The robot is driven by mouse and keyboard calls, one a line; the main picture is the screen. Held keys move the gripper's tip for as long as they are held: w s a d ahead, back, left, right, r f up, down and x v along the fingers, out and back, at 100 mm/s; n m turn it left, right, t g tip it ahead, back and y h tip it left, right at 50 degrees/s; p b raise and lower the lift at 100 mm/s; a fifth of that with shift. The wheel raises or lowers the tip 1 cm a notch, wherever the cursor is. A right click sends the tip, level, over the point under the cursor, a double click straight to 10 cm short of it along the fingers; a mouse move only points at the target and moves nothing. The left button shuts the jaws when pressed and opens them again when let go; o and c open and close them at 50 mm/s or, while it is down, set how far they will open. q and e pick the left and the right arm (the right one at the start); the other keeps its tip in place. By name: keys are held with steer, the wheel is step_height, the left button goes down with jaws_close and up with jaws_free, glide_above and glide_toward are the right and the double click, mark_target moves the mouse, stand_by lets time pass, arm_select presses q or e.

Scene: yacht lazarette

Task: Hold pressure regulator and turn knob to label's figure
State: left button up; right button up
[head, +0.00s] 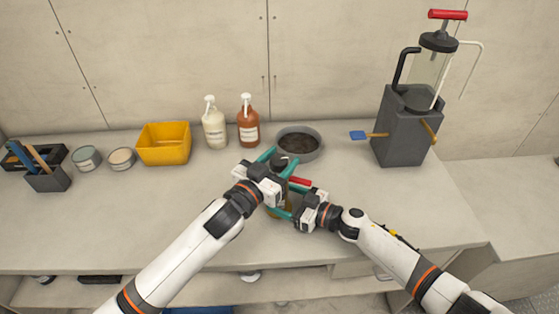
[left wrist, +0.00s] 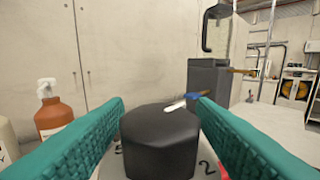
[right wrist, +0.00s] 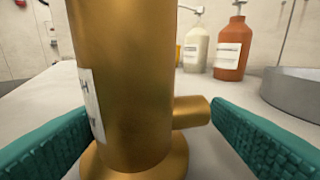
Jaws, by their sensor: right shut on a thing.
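The pressure regulator has a brass body (right wrist: 125,90), upright in the right wrist view, with a side stub and a round foot. A white label (right wrist: 92,105) is turned mostly edge-on, its figure unreadable. My right gripper (head: 286,200) is shut on the body, one finger on each side. The black knob (left wrist: 160,140) sits on top, above a pale dial with figures including 5 and 2. A pale mark shows at the knob's far right edge. My left gripper (head: 279,160) is open above the regulator, its fingers either side of the knob. The arms hide much of the regulator in the head view.
Behind stand a grey round pan (head: 312,134), an orange bottle (head: 248,122), a cream bottle (head: 214,127) and a yellow bin (head: 164,145). A red piece (head: 300,181) shows between my grippers. A grey pump stand (head: 402,128) is at right. The left front counter is clear.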

arm_select(q)
steer(key=shift+o, duration=0.5)
steer(key=shift+s+a+f, duration=0.1)
steer(key=shift+s+a, duration=0.15)
steer(key=shift+s, duration=0.05)
steer(key=v, duration=1.1)
steer(key=shift+s+a, duration=0.1)
steer(key=shift+a, duration=0.05)
arm_select(e)
steer(key=shift+d, duration=0.1)
steer(key=o, duration=1.3)
steer(key=shift+c, duration=0.2)
